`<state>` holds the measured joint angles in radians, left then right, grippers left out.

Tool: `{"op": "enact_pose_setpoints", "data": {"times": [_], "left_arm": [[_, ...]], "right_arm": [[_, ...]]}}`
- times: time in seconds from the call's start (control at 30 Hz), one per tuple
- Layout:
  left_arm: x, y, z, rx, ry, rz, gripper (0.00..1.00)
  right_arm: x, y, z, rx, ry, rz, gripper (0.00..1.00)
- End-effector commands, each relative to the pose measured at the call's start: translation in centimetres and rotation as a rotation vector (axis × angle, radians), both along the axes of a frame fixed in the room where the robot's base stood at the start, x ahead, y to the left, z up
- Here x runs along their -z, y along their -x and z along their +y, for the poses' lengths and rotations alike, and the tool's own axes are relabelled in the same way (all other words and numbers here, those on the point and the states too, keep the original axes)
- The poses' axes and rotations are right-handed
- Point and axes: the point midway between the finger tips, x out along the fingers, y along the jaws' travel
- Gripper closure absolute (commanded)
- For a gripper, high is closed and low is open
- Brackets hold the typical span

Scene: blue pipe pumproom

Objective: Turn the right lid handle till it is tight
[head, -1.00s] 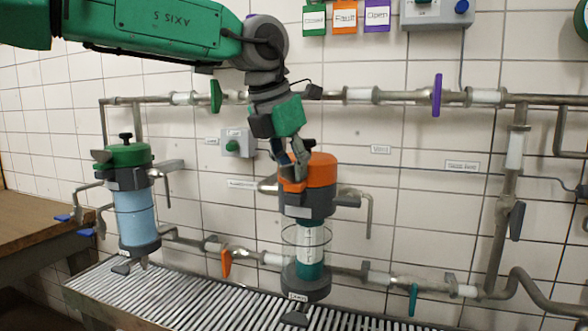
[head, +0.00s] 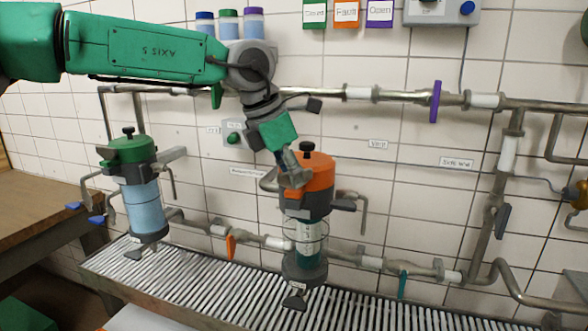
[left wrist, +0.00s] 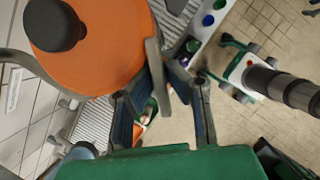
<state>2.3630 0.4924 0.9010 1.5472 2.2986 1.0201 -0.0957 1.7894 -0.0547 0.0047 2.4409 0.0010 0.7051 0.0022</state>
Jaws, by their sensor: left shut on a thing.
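The right housing has an orange lid (head: 316,172) with a black knob on top, a grey collar and a clear body with a teal insert. My left gripper (head: 294,178) comes down from the upper left to the lid's near left side. In the left wrist view the orange lid (left wrist: 90,45) fills the upper left. A grey lid handle (left wrist: 157,72) sticks out from its edge between the fingers of my left gripper (left wrist: 160,112), which is shut on it. In the head view the fingers and wrist hide much of the handle. My right gripper is not in view.
A second housing with a green lid (head: 132,150) stands at left. Pipes with a purple valve handle (head: 435,101) run along the tiled wall behind. A slatted grate (head: 210,285) lies below the housings. A wooden bench (head: 35,195) is at far left.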

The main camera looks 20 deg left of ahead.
Motion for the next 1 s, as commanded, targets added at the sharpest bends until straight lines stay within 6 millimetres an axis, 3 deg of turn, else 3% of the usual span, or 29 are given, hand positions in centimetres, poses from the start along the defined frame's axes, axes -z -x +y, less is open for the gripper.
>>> {"op": "enact_pose_setpoints", "data": {"times": [0.13,0.2,0.23,0.67,1.0], "left_arm": [[0.0,-0.1,0.1,-0.003,0.000,-0.001,1.00],[0.0,-0.1,0.1,-0.004,0.000,-0.001,0.72],[0.0,-0.1,0.1,-0.004,0.000,-0.001,0.70],[-0.6,-0.1,0.3,-0.005,0.002,-0.005,0.70],[-5.1,1.4,1.5,-0.005,0.003,-0.004,0.70]], "right_arm": [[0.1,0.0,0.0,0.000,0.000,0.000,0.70],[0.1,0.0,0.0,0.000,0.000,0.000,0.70],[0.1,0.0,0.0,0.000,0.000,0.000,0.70],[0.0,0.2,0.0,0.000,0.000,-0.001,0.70],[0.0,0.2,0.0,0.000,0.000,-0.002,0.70]]}}
